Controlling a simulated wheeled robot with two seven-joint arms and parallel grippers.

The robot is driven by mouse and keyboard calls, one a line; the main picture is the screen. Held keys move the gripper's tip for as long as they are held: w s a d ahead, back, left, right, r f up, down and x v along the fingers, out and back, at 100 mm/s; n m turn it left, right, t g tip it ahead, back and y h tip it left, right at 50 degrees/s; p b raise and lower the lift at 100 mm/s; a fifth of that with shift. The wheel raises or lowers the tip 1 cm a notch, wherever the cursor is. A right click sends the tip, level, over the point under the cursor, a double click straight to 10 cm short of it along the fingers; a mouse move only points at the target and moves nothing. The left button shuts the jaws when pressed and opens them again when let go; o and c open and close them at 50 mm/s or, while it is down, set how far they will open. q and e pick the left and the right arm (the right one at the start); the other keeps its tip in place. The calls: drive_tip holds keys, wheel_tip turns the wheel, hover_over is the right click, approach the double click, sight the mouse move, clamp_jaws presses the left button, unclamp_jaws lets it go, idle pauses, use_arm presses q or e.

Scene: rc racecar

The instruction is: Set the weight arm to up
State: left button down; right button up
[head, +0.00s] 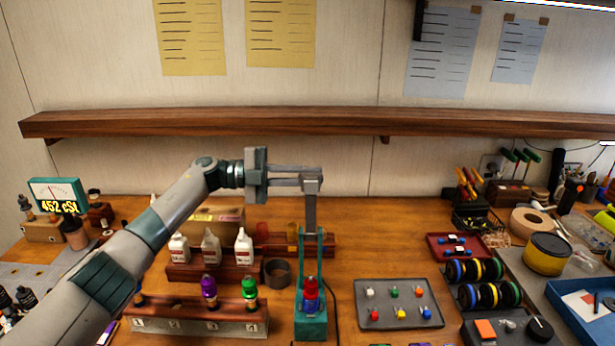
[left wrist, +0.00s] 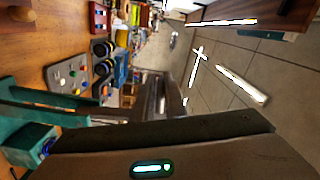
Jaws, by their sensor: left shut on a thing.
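The weight arm (head: 310,212) is a grey bar that stands about upright on a teal stand (head: 312,322). A red and blue shock absorber (head: 310,294) sits low in the stand. My left gripper (head: 312,180) reaches in from the left and is shut on the top end of the weight arm, well above the table. In the left wrist view the teal stand (left wrist: 28,145) shows at the lower left, and the gripper's body hides much of the lower part. My right gripper is in neither view.
A rack with purple and green-topped shocks (head: 195,322) and white bottles (head: 244,246) stand left of the stand. A grey tray of small coloured parts (head: 385,292) lies to the right. A wooden shelf (head: 280,123) runs above the gripper.

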use_arm(q)
drive_tip(key=shift+w+r, duration=0.1)
drive_tip(key=shift+r, duration=0.1)
drive_tip(key=c, duration=1.8)
unclamp_jaws()
drive_tip(key=shift+c, duration=0.2)
drive_tip(key=shift+f, duration=0.15)
drive_tip(key=shift+a, duration=0.15)
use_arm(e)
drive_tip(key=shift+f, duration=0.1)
